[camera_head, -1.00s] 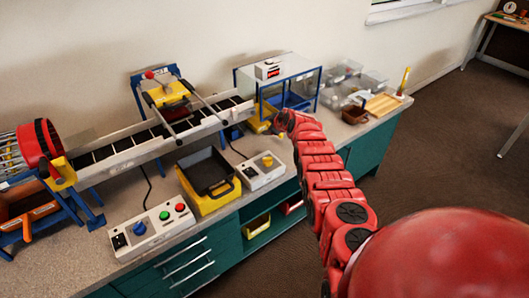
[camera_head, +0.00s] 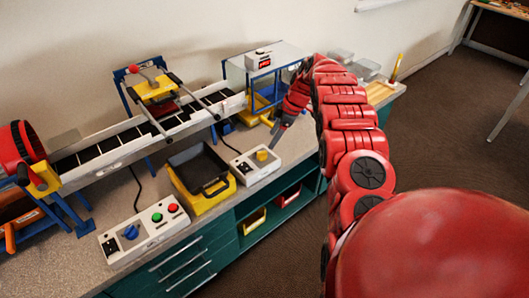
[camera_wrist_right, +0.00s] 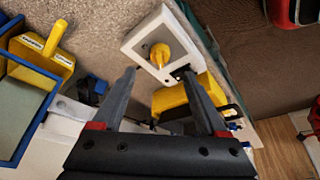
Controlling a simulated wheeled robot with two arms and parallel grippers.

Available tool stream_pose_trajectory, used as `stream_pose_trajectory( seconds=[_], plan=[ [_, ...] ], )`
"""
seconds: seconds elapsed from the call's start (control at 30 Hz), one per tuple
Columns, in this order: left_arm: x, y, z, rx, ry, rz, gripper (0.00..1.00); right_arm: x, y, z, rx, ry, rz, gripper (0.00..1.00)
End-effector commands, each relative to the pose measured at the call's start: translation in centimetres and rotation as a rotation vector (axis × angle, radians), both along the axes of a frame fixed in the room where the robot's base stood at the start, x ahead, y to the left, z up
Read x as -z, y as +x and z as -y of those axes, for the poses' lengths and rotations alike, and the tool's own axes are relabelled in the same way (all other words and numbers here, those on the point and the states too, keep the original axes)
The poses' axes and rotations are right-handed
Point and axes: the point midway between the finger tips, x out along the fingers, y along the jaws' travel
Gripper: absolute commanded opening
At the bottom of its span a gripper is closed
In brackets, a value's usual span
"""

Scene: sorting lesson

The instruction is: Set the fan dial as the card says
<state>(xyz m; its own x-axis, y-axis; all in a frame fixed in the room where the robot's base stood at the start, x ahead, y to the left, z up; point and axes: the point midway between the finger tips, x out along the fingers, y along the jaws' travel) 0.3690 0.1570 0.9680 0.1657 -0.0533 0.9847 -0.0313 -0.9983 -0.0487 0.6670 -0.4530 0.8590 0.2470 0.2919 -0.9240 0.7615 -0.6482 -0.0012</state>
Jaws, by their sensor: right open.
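A white control box (camera_head: 244,168) with a yellow dial (camera_head: 262,155) and a black switch stands at the bench's front edge. In the right wrist view the box (camera_wrist_right: 150,28) and its yellow dial (camera_wrist_right: 160,55) lie just beyond my fingertips. My right gripper (camera_head: 276,138) is open and empty, pointing down above and right of the dial; its fingers (camera_wrist_right: 157,72) are apart and no contact shows. Another box (camera_head: 140,230) at the left has a blue dial (camera_head: 131,232) and green and red buttons. I cannot read which dial is the fan's, and I make out no card.
A yellow-and-black tray (camera_head: 188,203) stands between the two boxes. A conveyor (camera_head: 120,150) runs behind them.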

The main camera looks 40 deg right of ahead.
Motion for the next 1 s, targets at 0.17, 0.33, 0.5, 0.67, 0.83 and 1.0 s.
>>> stream_pose_trajectory(
  seconds=[0.17,0.33,0.5,0.67,0.83,1.0],
  plan=[
    [-0.5,0.0,0.0,0.000,0.000,0.000,0.44,3.6,1.0,-1.2,0.000,0.001,0.000,0.75],
    [-0.2,0.0,0.0,0.000,0.000,0.000,0.44,5.9,1.5,-1.9,0.000,0.000,0.000,0.75],
    [1.6,0.0,0.0,0.000,0.000,-0.001,0.44,7.8,2.1,-2.4,0.001,0.000,0.003,0.75],
    [1.9,0.0,0.0,0.000,0.000,0.000,0.44,8.1,2.2,-2.5,0.003,-0.001,0.001,0.75],
    [1.8,0.0,0.0,0.000,0.000,0.000,0.44,8.0,2.2,-2.5,0.003,0.000,0.000,0.75],
    [1.8,0.0,0.0,0.000,0.000,0.000,0.44,8.0,2.2,-2.5,0.002,0.000,0.000,0.59]
  ],
)
